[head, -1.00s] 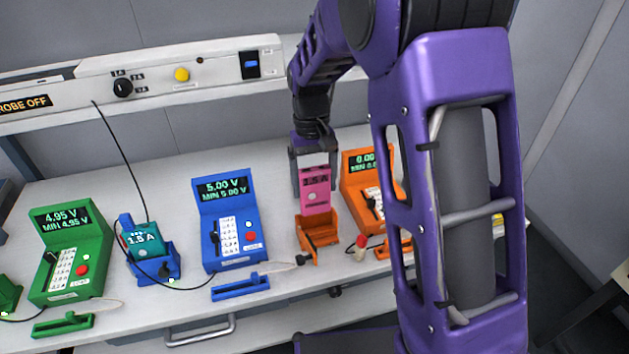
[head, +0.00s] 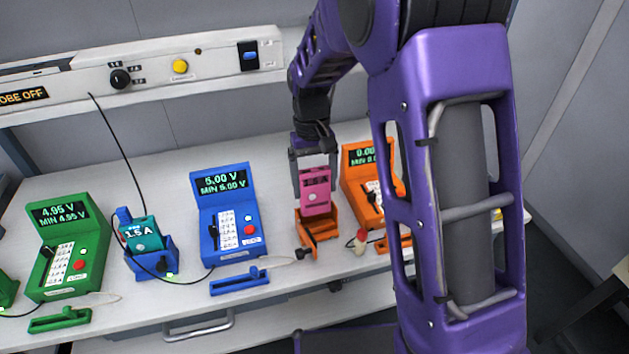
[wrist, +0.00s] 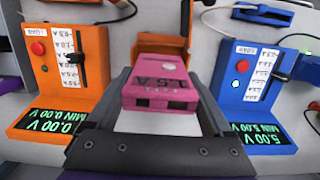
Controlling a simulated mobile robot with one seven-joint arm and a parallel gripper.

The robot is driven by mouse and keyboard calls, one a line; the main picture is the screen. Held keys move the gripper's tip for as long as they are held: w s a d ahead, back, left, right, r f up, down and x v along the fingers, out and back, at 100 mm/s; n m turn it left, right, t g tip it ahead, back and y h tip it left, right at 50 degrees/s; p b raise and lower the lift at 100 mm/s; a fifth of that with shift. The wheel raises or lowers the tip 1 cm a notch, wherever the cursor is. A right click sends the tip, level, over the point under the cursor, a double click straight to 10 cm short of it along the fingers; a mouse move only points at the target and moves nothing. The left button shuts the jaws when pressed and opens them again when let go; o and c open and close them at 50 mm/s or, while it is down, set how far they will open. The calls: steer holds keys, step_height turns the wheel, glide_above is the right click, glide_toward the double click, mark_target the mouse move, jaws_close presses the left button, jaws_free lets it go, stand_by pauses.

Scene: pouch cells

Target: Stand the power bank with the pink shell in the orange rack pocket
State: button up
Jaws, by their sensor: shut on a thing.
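The pink power bank (head: 316,195) is upright in the jaws of my gripper (head: 314,178), with its lower end at the orange rack pocket (head: 318,229). In the wrist view the pink power bank (wrist: 160,84) sits between both fingers, its "1.5 A" mark facing up in the picture and two dark ports at its near end. The orange rack pocket (wrist: 160,45) shows just beyond it. The power bank's lower part is hidden by the pocket's front, and I cannot tell whether it rests on the pocket floor.
An orange tester (head: 367,185) reading 0.00 V stands close on the right, a blue tester (head: 226,213) reading 5.00 V on the left. A blue rack (head: 150,262) holds a teal power bank (head: 141,235). A green tester (head: 64,250) stands further left. A probe cable lies nearby.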

mark_target(316, 212)
steer(key=shift+s+f+b, duration=0.15)
steer(key=shift+f+b, duration=0.4)
steer(key=shift+f, duration=0.45)
steer(key=shift+s+f+b, duration=0.15)
steer(key=shift+f+b, duration=0.4)
steer(key=shift+f, duration=0.4)
steer(key=o, duration=1.2)
steer(key=shift+c, duration=0.2)
step_height(316, 212, up, 17)
steer(key=w+p, duration=0.2)
steer(key=shift+w+a+r+p, duration=0.15)
steer(key=shift+w+a+p, duration=0.05)
steer(key=shift+p, duration=0.2)
